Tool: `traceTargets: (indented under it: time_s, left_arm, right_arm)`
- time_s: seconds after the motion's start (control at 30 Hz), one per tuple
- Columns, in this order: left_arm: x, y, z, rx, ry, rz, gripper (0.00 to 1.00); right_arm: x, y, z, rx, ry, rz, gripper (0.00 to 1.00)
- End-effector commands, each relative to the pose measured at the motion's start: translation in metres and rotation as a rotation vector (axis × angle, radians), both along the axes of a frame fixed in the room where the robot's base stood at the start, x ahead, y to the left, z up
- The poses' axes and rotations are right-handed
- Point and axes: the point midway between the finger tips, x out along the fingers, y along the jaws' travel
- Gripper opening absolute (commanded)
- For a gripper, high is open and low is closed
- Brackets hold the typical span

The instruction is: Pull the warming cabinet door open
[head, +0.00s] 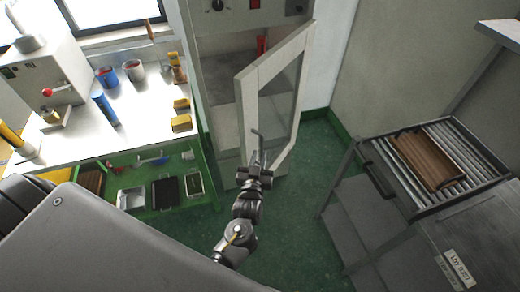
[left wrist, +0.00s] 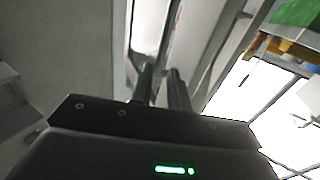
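The warming cabinet (head: 222,62) stands at the back middle of the head view. Its pale-framed glass door (head: 246,108) stands partly open, swung out toward me. A thin dark bent handle (head: 256,134) shows at the door's near edge. My left gripper (head: 256,163) is right at the lower part of this handle. In the left wrist view its two dark fingers (left wrist: 161,88) stand a small gap apart, close to the pale door frame. Whether they grip the handle is too unclear to tell. My right gripper is not in view.
A white workbench (head: 140,118) with cups and tools stands at the left, with trays on a green lower shelf (head: 150,221). At the right, a dark metal rack (head: 362,163) holds a brown ribbed piece (head: 425,160). Green floor (head: 300,215) is clear between them.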

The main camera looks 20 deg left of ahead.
Motion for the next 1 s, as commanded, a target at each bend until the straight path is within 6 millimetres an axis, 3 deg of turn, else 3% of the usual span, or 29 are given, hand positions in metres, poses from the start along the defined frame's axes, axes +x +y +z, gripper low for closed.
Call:
traceTargets:
  time_s: [0.2,0.27,0.37,0.47,0.6,0.67,0.8,1.0]
  left_arm:
    - [0.000,0.000,0.000,0.000,0.000,0.000,0.17]
    - [-0.001,0.000,-0.001,0.000,0.000,0.000,0.11]
    - [-0.005,0.006,-0.018,0.017,0.011,-0.002,0.00]
    - [-0.015,0.041,-0.050,0.110,0.031,-0.014,0.00]
    - [-0.030,0.112,-0.089,0.290,0.038,-0.082,0.00]
    - [-0.035,0.141,-0.098,0.285,0.015,-0.137,0.00]
    - [-0.040,0.189,-0.100,0.083,-0.041,-0.305,0.00]
    - [-0.043,0.214,-0.088,-0.386,-0.020,-0.497,0.00]
  right_arm:
    - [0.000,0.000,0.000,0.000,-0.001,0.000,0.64]
    - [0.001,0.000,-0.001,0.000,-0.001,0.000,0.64]
    - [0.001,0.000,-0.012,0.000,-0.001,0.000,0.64]
    - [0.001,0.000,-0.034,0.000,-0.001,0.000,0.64]
    - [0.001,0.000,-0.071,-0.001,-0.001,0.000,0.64]
    - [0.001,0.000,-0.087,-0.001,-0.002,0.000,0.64]
    - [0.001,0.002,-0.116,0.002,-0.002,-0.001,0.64]
    - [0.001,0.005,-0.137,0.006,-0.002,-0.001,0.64]
